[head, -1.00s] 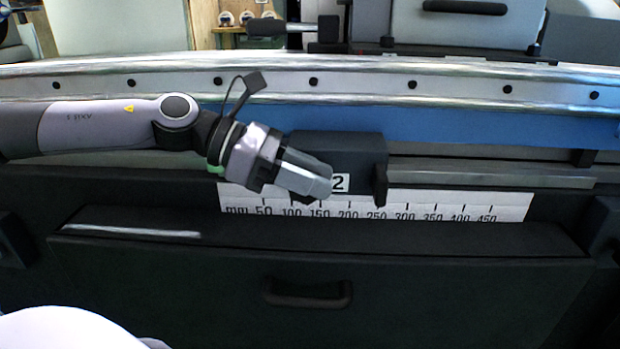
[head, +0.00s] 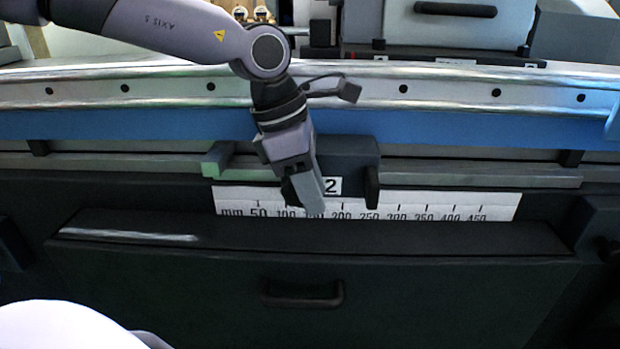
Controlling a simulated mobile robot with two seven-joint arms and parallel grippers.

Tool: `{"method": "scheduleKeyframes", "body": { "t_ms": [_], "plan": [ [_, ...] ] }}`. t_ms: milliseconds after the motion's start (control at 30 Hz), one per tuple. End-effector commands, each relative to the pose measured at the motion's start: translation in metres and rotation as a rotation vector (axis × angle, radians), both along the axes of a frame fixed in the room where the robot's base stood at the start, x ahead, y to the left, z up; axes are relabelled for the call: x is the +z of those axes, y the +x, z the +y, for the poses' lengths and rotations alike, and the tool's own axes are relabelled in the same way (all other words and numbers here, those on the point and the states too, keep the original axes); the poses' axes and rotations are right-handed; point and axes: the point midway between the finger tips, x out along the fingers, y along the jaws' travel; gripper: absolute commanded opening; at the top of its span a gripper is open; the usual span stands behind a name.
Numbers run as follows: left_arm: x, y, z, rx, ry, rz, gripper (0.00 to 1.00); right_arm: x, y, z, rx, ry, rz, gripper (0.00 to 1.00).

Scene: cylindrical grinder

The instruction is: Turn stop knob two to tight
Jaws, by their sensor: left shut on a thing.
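The stop block marked "2" (head: 350,155) sits on the rail of the grinder's front, above the millimetre scale. My left gripper (head: 305,192) is in front of the left part of this block, pointing down and slightly right. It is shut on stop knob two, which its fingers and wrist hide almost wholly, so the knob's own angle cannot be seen. A dark upright piece (head: 371,187) shows at the block's right end, apart from the gripper. My right gripper is not in view.
The white millimetre scale (head: 430,205) runs below the rail. A dark ledge (head: 400,235) and a cover with a handle (head: 302,298) lie below. The rail right of the stop is clear.

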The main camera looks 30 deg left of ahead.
Motion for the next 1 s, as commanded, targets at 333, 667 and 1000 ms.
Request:
{"method": "scheduleKeyframes", "body": {
  "t_ms": [333, 667, 1000],
  "plan": [
    [-0.003, 0.0009, -0.0017, -0.002, 0.201, 0.124, 0.01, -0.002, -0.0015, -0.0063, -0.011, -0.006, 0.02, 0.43],
    [-0.0046, 0.0012, -0.0011, 0.0, 0.283, 0.172, 0.01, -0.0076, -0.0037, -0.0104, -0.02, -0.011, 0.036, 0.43],
    [-0.0046, 0.0013, -0.0009, 0.001, 0.292, 0.177, 0.01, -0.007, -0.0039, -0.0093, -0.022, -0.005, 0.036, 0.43]
  ]
}}
